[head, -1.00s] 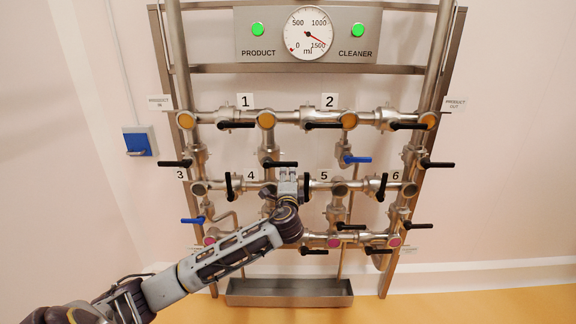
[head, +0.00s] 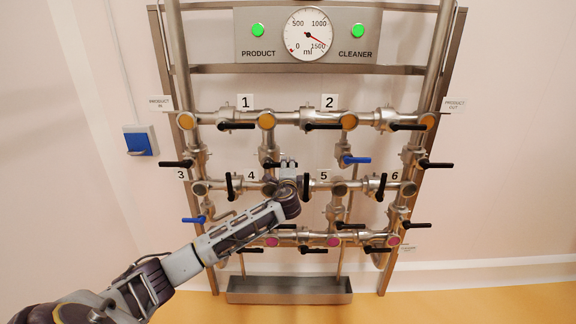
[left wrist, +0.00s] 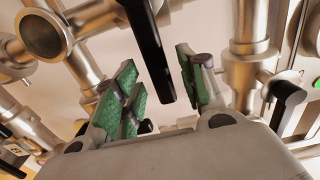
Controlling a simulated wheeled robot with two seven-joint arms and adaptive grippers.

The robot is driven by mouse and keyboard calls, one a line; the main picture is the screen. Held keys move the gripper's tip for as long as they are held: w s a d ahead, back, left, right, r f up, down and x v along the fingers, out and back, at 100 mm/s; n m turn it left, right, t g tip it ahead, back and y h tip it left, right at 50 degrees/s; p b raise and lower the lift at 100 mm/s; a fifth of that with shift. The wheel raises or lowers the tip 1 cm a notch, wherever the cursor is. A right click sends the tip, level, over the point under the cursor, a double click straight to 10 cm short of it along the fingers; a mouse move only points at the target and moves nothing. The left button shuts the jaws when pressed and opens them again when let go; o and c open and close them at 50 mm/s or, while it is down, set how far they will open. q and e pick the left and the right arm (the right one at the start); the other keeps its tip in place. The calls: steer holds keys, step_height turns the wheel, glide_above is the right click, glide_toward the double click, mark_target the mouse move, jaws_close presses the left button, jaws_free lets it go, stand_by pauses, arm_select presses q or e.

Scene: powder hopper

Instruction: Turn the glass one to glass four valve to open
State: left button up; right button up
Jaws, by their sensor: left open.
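The glass one to glass four valve has a black lever handle (head: 272,164), lying sideways across the vertical pipe between glass one (head: 267,121) and glass four (head: 269,188). My left gripper (head: 288,163) is in front of this lever and hides part of it. In the left wrist view my left gripper (left wrist: 160,90) is open, its green-padded fingers apart. A black lever (left wrist: 148,45) reaches down to the gap between them. I cannot tell whether the fingers touch it. My right gripper is not in view.
An upright black handle (head: 306,185) stands close to the right of my left gripper. Another upright handle (head: 229,186) is to the left. A blue lever (head: 357,160) is farther right. A metal trough (head: 289,291) is at the bottom.

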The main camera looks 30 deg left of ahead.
arm_select(q)
steer(key=shift+x, duration=1)
jaws_close()
